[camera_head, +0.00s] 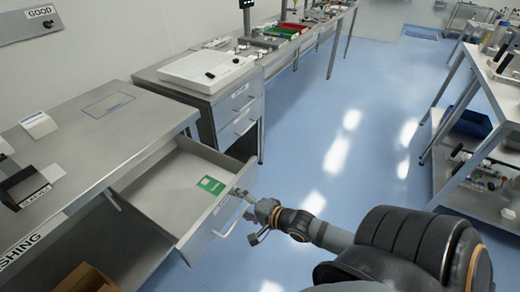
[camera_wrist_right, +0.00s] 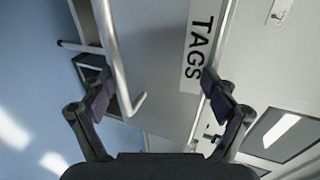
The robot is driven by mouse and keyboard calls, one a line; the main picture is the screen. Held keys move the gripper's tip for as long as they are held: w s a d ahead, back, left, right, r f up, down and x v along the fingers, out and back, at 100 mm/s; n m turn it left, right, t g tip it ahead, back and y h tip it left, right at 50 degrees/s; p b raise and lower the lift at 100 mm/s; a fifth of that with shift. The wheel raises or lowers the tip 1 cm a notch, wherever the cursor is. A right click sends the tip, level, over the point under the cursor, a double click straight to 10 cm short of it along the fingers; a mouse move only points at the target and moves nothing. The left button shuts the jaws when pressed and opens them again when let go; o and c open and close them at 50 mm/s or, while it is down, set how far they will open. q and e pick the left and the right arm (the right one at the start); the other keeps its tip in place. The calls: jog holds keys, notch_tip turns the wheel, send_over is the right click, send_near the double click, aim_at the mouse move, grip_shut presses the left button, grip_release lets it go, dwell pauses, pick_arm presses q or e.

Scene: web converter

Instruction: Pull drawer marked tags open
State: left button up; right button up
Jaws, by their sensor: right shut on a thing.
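The drawer (camera_head: 165,197) stands pulled out from under the steel bench, with a green and white card (camera_head: 211,185) lying inside. The TAGS label (camera_wrist_right: 198,45) shows on the drawer front in the right wrist view. The metal bar handle (camera_head: 229,222) is on the drawer front and also shows in the right wrist view (camera_wrist_right: 118,60). My left gripper is out of view.
The steel bench (camera_head: 100,140) carries label holders. A cabinet with closed drawers (camera_head: 237,112) stands beyond it. A cardboard box (camera_head: 86,278) is below at the lower left. A shelf rack (camera_head: 470,150) stands at the right. The blue floor (camera_head: 330,130) between is clear.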

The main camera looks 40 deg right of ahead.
jog(key=shift+o, duration=0.6)
jog(key=s+r+p, duration=0.1)
jog(key=r+p, duration=0.1)
jog(key=shift+s+d+r+p, duration=0.15)
jog(key=shift+s+r+p, duration=0.2)
jog(key=shift+s, duration=0.05)
jog(key=shift+s+d+r+p, duration=0.15)
jog(key=shift+s+d+p, duration=0.25)
jog(key=shift+s+p, duration=0.5)
jog(key=shift+c, duration=0.8)
jog(key=shift+p+v, duration=0.55)
jog(key=shift+v, duration=0.55)
jog(key=c, duration=0.6)
jog(key=s+p, duration=0.1)
jog(key=s, duration=0.1)
jog(key=s+d+p, duration=0.1)
jog(key=shift+s+d+f, duration=0.1)
jog(key=shift+s+f, duration=0.15)
jog(key=shift+s, duration=0.15)
